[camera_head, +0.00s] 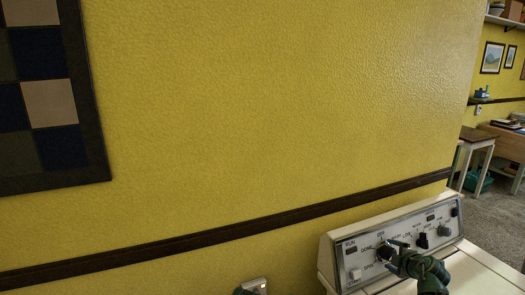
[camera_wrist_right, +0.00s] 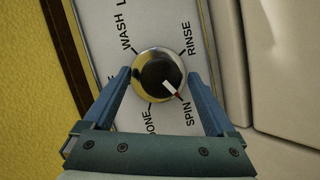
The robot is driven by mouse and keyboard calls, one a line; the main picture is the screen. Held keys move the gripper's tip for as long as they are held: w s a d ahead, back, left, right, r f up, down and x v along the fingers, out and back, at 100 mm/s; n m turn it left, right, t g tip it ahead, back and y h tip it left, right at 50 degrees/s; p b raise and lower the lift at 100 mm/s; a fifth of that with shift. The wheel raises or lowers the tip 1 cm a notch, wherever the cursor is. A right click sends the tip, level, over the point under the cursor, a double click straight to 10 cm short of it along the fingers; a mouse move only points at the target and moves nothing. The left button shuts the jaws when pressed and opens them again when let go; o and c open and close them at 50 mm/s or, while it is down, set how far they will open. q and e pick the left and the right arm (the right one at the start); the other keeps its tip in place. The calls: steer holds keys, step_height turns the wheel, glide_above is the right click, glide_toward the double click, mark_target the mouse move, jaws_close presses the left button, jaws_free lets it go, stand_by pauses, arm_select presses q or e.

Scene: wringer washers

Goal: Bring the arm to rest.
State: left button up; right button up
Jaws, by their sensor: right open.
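My right gripper (camera_head: 393,248) is at the washer's control panel (camera_head: 352,248) at the lower right of the head view. In the right wrist view my right gripper (camera_wrist_right: 160,80) is open, with one blue finger on each side of a round dial (camera_wrist_right: 158,73). The dial has a black centre and a shiny rim. Its white pointer with a red tip points to the lower right, towards SPIN. The fingertips look close to the rim; I cannot tell if they touch it. My left gripper is not recognisable in either view.
The white washer top (camera_head: 480,270) lies in front of the panel. A yellow wall (camera_head: 270,110) with a dark rail (camera_head: 240,230) stands behind. A small pale fixture (camera_head: 257,285) shows at the bottom edge. A table (camera_head: 508,143) stands far right, beyond open floor.

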steer(key=n+b, duration=0.1)
steer(key=n+t, duration=0.1)
steer(key=shift+f+n+b, duration=0.2)
steer(key=shift+n+b, duration=0.1)
steer(key=shift+b, duration=0.1)
steer(key=shift+n, duration=0.5)
steer(key=shift+r+t, duration=0.1)
steer(key=shift+t, duration=0.2)
steer(key=shift+s, duration=0.15)
